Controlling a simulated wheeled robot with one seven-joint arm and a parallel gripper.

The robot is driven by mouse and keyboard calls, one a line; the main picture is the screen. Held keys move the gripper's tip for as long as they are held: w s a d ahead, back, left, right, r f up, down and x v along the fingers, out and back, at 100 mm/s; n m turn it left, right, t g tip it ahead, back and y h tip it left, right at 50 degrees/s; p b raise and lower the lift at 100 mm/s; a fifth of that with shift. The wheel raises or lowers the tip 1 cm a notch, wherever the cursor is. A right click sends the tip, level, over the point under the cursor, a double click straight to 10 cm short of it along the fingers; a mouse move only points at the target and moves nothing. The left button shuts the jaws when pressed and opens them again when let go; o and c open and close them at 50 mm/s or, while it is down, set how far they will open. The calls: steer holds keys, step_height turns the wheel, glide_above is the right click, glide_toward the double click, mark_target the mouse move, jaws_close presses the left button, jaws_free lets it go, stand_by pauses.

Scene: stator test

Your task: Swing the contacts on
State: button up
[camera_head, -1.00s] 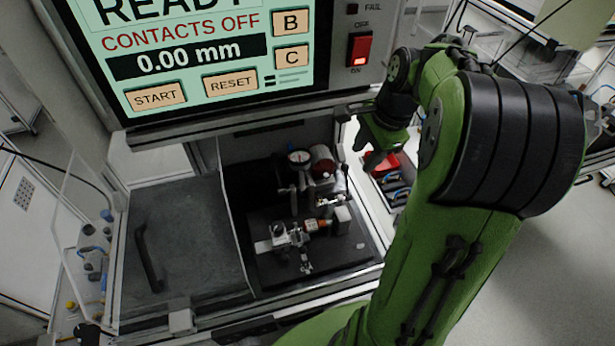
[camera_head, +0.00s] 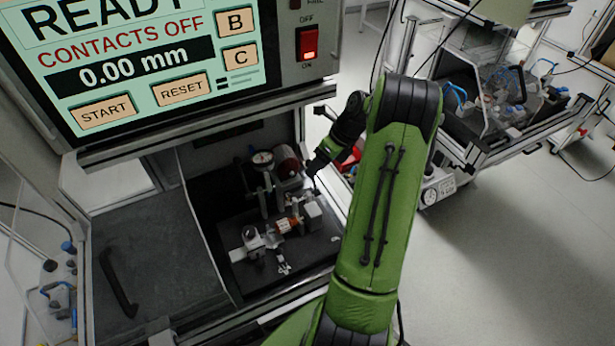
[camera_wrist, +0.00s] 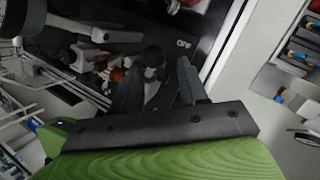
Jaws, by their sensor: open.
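The test fixture (camera_head: 252,240) stands in the open bay under the screen, with a copper-coloured stator part (camera_head: 288,226) in it. The screen (camera_head: 140,50) reads "CONTACTS OFF" and 0.00 mm. In the wrist view a black round knob (camera_wrist: 153,56), apparently the contacts lever's end, stands beside an "OFF" label (camera_wrist: 183,44). My gripper (camera_wrist: 158,70) is open, its two dark fingers on either side of the knob's near end. I cannot tell whether they touch it. In the head view my gripper (camera_head: 317,168) is at the fixture's right rear, its fingertips small and partly hidden.
A dial gauge (camera_head: 262,160) and a dark red cylinder (camera_head: 287,160) stand at the fixture's back. The red power switch (camera_head: 309,43) is above right. My forearm crosses the bay's right side.

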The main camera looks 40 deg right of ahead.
steer(key=x, duration=0.5)
steer(key=shift+w+a+b, duration=0.15)
steer(key=shift+b, duration=0.25)
jaws_close()
steer(key=shift+r, duration=0.15)
